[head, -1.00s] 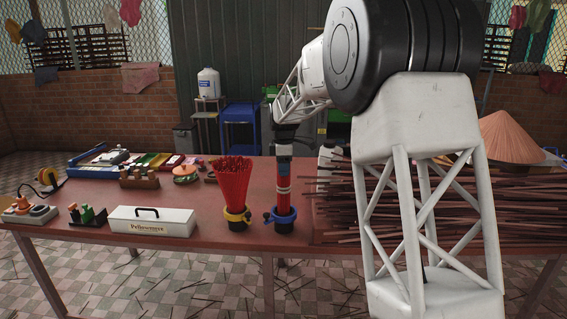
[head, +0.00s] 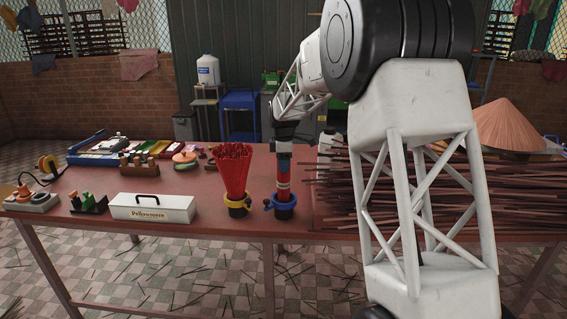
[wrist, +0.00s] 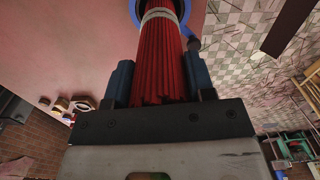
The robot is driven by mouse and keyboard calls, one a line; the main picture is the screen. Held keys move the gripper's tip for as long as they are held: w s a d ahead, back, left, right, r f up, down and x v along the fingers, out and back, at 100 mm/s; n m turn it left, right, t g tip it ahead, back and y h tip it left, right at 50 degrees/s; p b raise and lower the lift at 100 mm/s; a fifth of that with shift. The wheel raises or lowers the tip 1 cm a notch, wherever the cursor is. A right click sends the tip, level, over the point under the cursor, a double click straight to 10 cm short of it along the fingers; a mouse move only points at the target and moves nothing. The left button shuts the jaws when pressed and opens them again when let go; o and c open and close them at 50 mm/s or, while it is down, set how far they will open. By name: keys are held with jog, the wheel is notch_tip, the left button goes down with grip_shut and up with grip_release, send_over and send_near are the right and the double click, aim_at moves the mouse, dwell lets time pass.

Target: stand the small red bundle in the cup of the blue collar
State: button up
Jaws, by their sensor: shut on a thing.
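The small red bundle (head: 283,192) is a tight upright bunch of red sticks with a pale band. My gripper (head: 284,168) is shut on its upper part from above. The blue collar (head: 284,210) stands on the table with a side knob. The bundle's lower end goes into the collar's ring in the head view; whether it touches the cup floor is hidden. In the wrist view, the bundle (wrist: 162,60) runs between my gripper's (wrist: 158,80) two dark blue fingers towards the blue collar (wrist: 187,8), which is partly cut off.
A yellow collar (head: 238,210) with a larger flared red bundle (head: 236,168) stands close on the left. A white lidded box (head: 152,208) is farther left. Many loose dark sticks (head: 325,195) lie on the right. The table front (head: 225,228) is mostly bare.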

jog(key=o, duration=1.4)
jog(key=shift+r, duration=0.15)
jog(key=shift+r, duration=3.8)
jog(key=shift+s, duration=0.1)
